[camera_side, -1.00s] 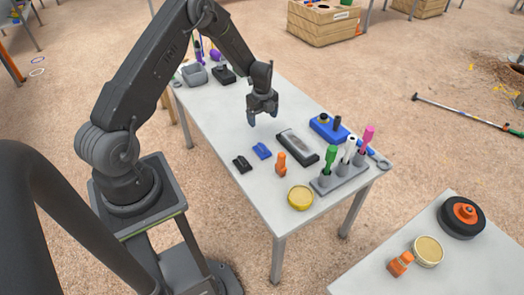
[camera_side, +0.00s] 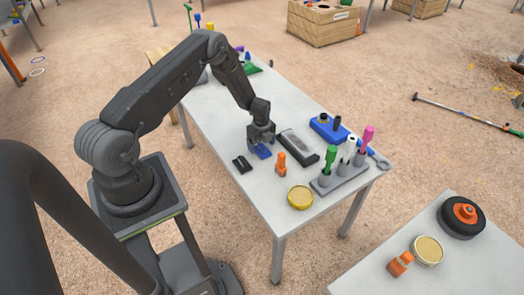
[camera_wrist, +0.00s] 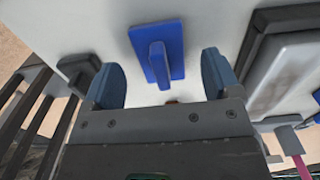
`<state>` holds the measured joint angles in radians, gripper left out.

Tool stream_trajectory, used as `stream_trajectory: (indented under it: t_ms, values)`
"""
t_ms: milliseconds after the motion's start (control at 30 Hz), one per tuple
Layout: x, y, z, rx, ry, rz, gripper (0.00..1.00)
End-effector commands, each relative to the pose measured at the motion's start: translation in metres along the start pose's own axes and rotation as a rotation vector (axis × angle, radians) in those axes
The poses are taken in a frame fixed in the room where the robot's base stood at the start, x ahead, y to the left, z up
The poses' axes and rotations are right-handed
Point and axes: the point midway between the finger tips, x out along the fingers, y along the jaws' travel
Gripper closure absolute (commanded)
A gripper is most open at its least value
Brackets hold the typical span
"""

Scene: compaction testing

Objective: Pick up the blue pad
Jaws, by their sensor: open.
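The blue pad (camera_side: 263,152) lies on the white table in the side view. It is a flat blue plate with a raised bar along its middle, and it also shows in the wrist view (camera_wrist: 172,38). My gripper (camera_side: 262,146) is low over the table, right at the pad. In the wrist view my gripper (camera_wrist: 162,80) is open, with one blue-grey finger to each side and the pad's raised bar between and slightly beyond them. Nothing is held. The side view does not show the exact height of the fingers above the pad.
A black pad (camera_side: 242,164) lies to the left on the table (camera_side: 225,120). A grey-topped dark tray (camera_side: 298,145) lies to the right. An orange object (camera_side: 281,164), a yellow round tin (camera_side: 300,197) and a rack of coloured-handled tools (camera_side: 340,180) stand nearer the front edge.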

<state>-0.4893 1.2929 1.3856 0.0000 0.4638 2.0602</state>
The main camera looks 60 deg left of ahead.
Motion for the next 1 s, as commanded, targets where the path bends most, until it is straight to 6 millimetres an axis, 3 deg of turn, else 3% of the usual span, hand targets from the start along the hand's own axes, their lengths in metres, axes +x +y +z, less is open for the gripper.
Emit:
stream_trajectory:
  t_ms: [100,367,900,1000]
  values:
    - [0.0121,-0.0002,0.0000,0.000,0.000,0.000,0.17]
    - [0.0141,-0.0005,0.0002,0.000,-0.001,-0.001,0.17]
    - [0.0139,-0.0004,0.0002,0.000,0.000,-0.001,0.68]
    - [0.0138,-0.0005,0.0002,0.000,-0.001,-0.001,0.70]
